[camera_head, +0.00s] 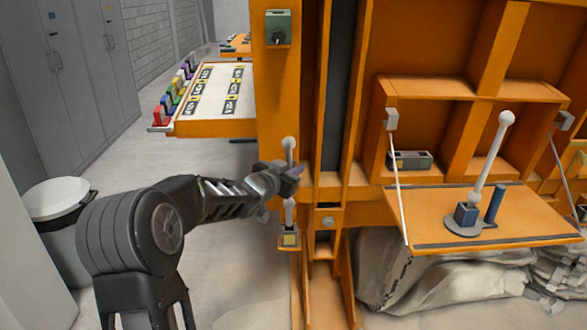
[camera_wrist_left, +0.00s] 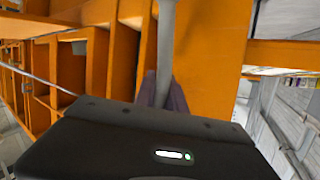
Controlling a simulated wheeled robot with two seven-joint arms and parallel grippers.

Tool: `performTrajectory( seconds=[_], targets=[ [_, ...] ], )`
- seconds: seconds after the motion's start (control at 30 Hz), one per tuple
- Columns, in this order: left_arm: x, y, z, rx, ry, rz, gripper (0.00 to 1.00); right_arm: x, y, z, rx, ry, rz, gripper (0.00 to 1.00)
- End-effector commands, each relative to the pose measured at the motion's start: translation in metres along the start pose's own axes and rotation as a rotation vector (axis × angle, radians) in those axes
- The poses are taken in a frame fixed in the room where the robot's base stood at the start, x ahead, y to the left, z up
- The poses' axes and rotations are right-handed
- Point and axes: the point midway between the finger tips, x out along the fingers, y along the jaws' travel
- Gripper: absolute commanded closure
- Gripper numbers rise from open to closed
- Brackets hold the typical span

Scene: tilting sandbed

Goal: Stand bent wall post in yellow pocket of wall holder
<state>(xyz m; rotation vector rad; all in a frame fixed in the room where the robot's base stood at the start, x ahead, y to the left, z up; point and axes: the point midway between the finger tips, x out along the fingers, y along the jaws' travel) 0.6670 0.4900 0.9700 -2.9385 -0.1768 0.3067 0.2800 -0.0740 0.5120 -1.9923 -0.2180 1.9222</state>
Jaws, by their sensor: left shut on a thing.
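The wall post (camera_head: 290,212) is a pale grey rod with a ball top, upright at the left orange column. My left gripper (camera_head: 287,180) is shut around its middle. The ball shows above the fingers and the lower rod below them. The wall holder (camera_head: 289,230) is a small box with a yellow-marked pocket, right under the rod. The rod's lower end meets the holder's top; I cannot tell how deep it sits. In the left wrist view the grey post (camera_wrist_left: 166,45) rises between the purple-grey fingers (camera_wrist_left: 165,92). My right gripper is out of view.
A fold-down orange shelf (camera_head: 540,225) at right carries a tilted grey ball-topped stick (camera_head: 492,160) on a round base and a blue cylinder (camera_head: 494,204). A green box (camera_head: 278,27) is fixed above. A bin (camera_head: 57,198) stands left. Floor left of the column is free.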

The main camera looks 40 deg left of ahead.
Motion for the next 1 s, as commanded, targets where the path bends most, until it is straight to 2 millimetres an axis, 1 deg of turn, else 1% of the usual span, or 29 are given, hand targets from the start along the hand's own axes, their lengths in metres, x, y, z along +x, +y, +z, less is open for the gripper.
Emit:
performTrajectory(
  seconds=[0.37,1.0],
  targets=[
    [0.0,0.0,0.0,0.0,0.001,0.0,1.0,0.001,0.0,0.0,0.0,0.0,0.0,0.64],
    [0.003,0.003,0.016,0.0,0.001,0.0,1.0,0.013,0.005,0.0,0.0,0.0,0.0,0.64]
  ],
)
